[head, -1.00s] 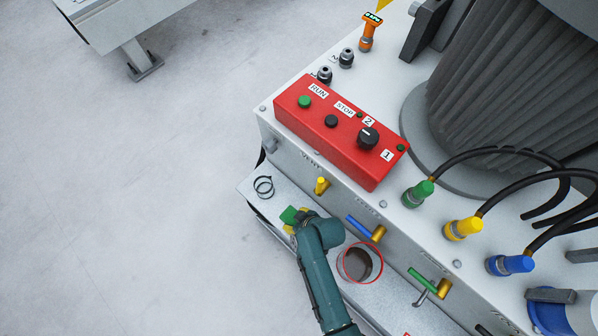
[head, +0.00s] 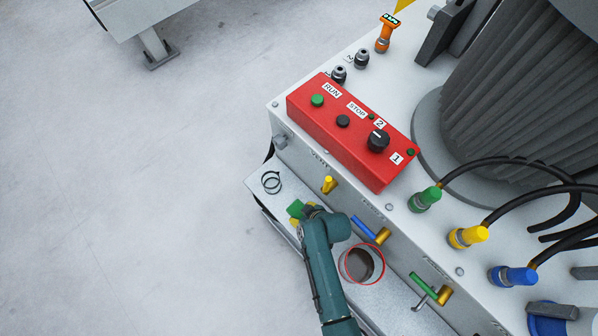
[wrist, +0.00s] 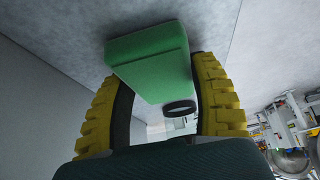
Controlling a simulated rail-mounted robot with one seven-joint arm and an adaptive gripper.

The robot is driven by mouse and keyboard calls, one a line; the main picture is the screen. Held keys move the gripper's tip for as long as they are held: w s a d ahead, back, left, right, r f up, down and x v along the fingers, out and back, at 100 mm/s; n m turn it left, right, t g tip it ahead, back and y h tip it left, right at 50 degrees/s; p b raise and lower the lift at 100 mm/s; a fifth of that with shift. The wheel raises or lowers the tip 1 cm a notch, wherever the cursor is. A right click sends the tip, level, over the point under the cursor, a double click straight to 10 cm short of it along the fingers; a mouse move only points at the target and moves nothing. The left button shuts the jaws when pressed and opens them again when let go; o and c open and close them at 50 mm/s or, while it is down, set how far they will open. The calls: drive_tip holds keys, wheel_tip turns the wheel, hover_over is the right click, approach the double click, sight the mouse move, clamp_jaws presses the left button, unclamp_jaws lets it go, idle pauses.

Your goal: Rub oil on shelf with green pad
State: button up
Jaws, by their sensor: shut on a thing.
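The green pad (head: 295,209) is at the end of my gripper (head: 301,215), over the left part of the shelf (head: 291,187). In the wrist view the pad (wrist: 150,62) sits between the yellow fingers of my gripper (wrist: 158,72), which is shut on it. The pad's far end points away from my gripper. I cannot tell whether the pad touches the shelf. No oil film is clearly visible on the shelf. My arm hides part of the shelf.
A dark ring (head: 271,182) lies on the shelf beyond the pad. A red-rimmed round container (head: 361,263) with a dark inside is right of my arm. Yellow, blue and green valve handles (head: 328,185) jut over the shelf below the red control box (head: 350,130).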

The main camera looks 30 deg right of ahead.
drive_tip(key=shift+d+f+b, duration=0.15)
drive_tip(key=shift+d+b, duration=0.15)
drive_tip(key=shift+d, duration=0.3)
drive_tip(key=shift+w+f+b, duration=0.1)
drive_tip(key=shift+f+b, duration=0.15)
drive_tip(key=shift+b, duration=0.1)
drive_tip(key=shift+a, duration=0.1)
drive_tip(key=shift+a+r+p, duration=0.1)
drive_tip(key=shift+r+p, duration=0.05)
drive_tip(key=shift+p, duration=0.2)
drive_tip(key=shift+r+p, duration=0.3)
drive_tip(key=shift+p, duration=0.5)
drive_tip(key=shift+s+a+f, duration=0.1)
drive_tip(key=shift+s+a, duration=0.3)
drive_tip(key=shift+a, duration=0.05)
drive_tip(key=shift+a+p, duration=0.8)
drive_tip(key=shift+a, duration=0.95)
